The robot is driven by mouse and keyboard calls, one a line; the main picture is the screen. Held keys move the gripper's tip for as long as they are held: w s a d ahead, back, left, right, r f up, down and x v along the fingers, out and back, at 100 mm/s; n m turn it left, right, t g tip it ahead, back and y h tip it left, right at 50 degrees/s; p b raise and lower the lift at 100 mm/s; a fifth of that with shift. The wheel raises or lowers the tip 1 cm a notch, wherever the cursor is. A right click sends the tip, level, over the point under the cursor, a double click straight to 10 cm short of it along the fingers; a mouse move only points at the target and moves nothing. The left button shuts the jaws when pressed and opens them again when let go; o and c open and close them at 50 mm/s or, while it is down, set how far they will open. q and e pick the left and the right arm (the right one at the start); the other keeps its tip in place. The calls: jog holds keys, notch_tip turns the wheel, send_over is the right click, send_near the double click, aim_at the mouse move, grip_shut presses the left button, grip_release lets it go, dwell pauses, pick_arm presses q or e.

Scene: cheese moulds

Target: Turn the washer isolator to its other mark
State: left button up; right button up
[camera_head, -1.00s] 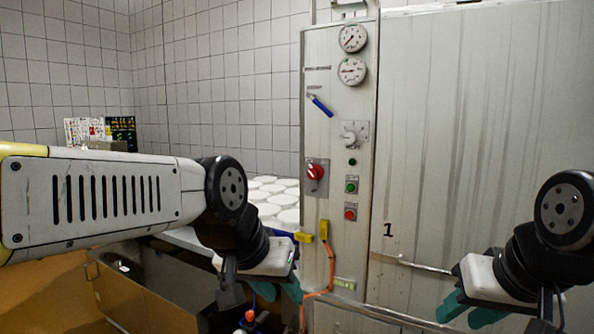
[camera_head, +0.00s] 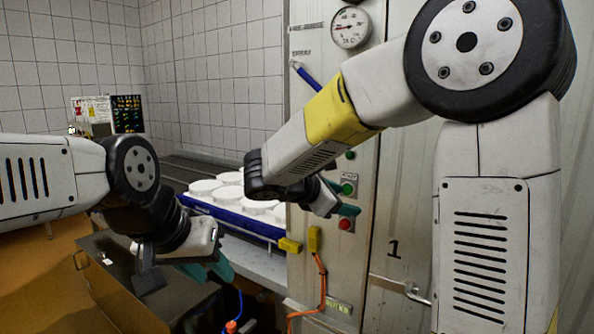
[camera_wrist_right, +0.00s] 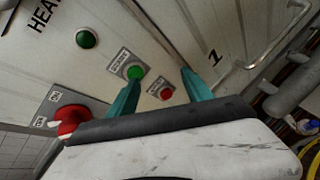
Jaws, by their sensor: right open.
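The washer isolator is a red rotary knob (camera_wrist_right: 70,120) on a grey plate with two small marks, at the lower left of the right wrist view. Part of it lies behind my gripper body there, and my right arm hides it in the head view. My right gripper (camera_head: 341,198) is at the control panel; its teal fingers (camera_wrist_right: 159,82) are apart and empty, to the right of the knob in the wrist view, over the green and red buttons. My left gripper (camera_head: 207,268) hangs at the lower left, apart from the panel, its teal fingers apart with nothing seen between them.
On the panel (camera_head: 300,215) are a gauge (camera_head: 350,27), a blue lever (camera_head: 306,76), a green button (camera_head: 348,188) and a red button (camera_head: 346,225). White moulds (camera_head: 205,187) sit left of it. A door handle (camera_head: 400,287) juts out at the right.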

jog(key=w+a+r+n+t, duration=0.2)
jog(key=w+a+n+t, duration=0.1)
jog(key=a, duration=0.4)
jog(key=w+a+r+n+t, duration=0.2)
jog(key=w+a+n+t, duration=0.15)
jog(key=a, duration=0.35)
jog(key=shift+n, duration=0.25)
jog(key=x, duration=0.6)
jog(key=shift+w+d, duration=0.15)
jog(key=shift+w, duration=0.2)
jog(key=c, duration=1.2)
